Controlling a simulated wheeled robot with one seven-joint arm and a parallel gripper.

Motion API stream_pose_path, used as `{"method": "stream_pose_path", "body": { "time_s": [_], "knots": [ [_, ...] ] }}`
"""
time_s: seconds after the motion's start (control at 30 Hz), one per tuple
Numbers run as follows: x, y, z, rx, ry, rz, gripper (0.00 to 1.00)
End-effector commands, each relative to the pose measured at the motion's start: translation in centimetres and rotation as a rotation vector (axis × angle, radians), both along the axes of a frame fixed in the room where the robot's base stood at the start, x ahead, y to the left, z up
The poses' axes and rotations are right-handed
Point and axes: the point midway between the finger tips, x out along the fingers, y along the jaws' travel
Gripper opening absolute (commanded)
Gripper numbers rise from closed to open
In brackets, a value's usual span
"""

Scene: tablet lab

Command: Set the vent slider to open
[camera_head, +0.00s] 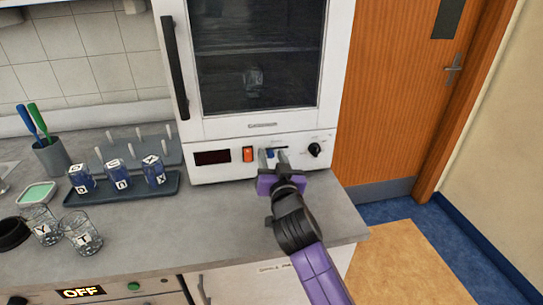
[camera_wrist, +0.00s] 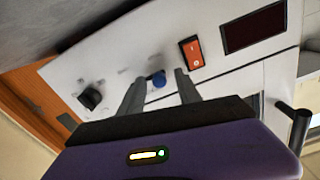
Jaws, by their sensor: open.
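The vent slider has a blue knob (camera_wrist: 158,79) on the white front panel of the cabinet oven (camera_head: 215,165). In the wrist view the knob shows between the two grey fingers of my gripper (camera_wrist: 160,88); I cannot tell whether they touch it. In the head view my purple gripper (camera_head: 276,157) is at the panel, between the orange switch and the black dial, and partly covers the slider (camera_head: 270,153). The fingers are apart. The slider's markings are too small to read.
An orange switch (camera_head: 248,154) and a dark display (camera_head: 212,157) sit left of my gripper, a black dial (camera_head: 315,150) right of it. The oven door has a black handle (camera_head: 175,67). A tray (camera_head: 115,194) with blue-filled beakers stands on the counter (camera_head: 200,220).

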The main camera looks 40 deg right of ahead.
Motion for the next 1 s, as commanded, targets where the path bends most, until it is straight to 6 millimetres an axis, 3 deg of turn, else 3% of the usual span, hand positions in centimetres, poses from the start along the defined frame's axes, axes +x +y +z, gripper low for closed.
{"method": "stream_pose_path", "body": {
  "time_s": [0.33,0.53,1.0],
  "knots": [
    [0.37,-0.24,-0.01,0.000,0.000,0.000,0.39],
    [0.34,-0.24,-0.01,0.000,0.000,0.000,0.00],
    [0.33,-0.22,-0.02,0.000,0.000,0.000,0.00]
  ]
}}
